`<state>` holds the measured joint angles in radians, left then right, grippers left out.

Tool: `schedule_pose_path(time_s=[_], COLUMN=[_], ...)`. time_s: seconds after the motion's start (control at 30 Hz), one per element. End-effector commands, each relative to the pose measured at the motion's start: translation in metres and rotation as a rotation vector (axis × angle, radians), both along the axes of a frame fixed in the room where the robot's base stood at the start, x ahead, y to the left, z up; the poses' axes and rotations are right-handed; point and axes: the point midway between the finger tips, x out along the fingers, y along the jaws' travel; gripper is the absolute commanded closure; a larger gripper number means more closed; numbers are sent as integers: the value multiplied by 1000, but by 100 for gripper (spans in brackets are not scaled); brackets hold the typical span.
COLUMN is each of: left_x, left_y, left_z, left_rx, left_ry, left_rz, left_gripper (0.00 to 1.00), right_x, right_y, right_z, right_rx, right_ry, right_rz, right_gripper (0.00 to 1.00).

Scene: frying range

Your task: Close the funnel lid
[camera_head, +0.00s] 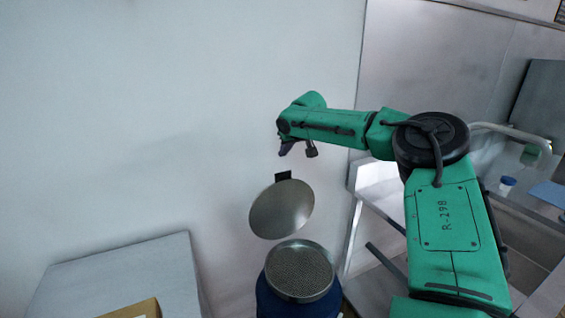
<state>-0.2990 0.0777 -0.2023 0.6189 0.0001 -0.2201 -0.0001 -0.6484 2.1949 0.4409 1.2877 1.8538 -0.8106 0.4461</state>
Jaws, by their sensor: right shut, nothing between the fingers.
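The funnel (299,270) is a round metal sieve set in the top of a dark blue barrel (267,300) at the bottom middle. Its round metal lid (282,208) stands open, tilted up behind the funnel, with a small dark tab (283,176) on its upper edge. My right arm reaches in from the right. My right gripper (286,151) is above the lid's tab and apart from it. It is small, dark and partly hidden by the wrist, shut and empty. My left gripper is not in view.
A grey metal table (120,270) with a cardboard box (135,309) stands at the lower left. A metal shelf at the right holds a blue-capped cup (507,184). A plain wall is behind the lid, with free room to the left.

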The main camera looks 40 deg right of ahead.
Motion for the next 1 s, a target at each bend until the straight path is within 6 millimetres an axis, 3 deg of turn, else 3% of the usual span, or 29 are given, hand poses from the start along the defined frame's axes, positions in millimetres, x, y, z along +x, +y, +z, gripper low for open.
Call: schedule_pose_path(time_s=[0.1, 0.17, 0.47, 1.0], left_x=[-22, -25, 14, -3], left_y=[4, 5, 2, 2], left_z=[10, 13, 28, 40], left_rx=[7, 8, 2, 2], left_ry=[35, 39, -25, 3], left_rz=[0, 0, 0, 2], left_gripper=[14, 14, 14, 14], right_x=[14, 19, 39, 1], right_y=[-5, -7, -13, 0], right_z=[-17, -25, -53, -51], right_rx=[-3, -4, -3, -1], right_ry=[7, 7, 5, 3], right_rz=[0, -1, 0, 1], right_gripper=[100, 100, 100, 100])
